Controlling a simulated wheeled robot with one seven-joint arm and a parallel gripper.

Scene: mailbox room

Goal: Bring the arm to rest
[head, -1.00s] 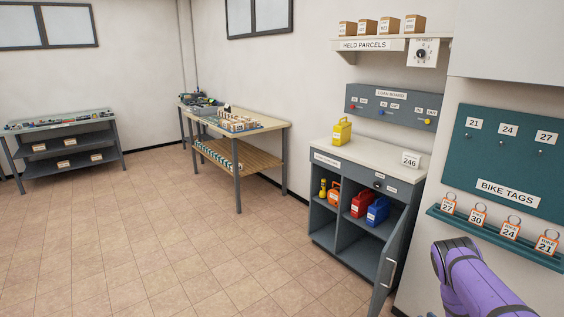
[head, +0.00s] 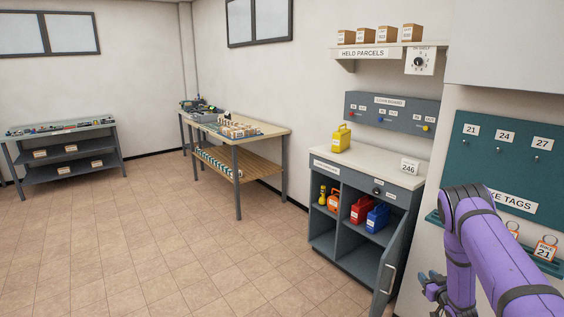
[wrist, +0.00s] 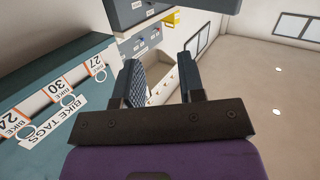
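My purple arm (head: 495,250) reaches in from the lower right of the head view, bent, in front of the bike tags board. My gripper (head: 431,287) hangs low beside the open cabinet door, small and partly cut off from clear view there. In the wrist view my gripper (wrist: 159,68) shows two dark fingers standing apart with nothing held between them. The wrist view is tilted.
The grey cabinet (head: 324,225) has its door (head: 389,268) swung open near my arm. The teal bike tags board (head: 475,150) and its tag shelf are close behind the arm; orange tags also show in the wrist view (wrist: 97,66). Open floor (head: 190,240) lies left.

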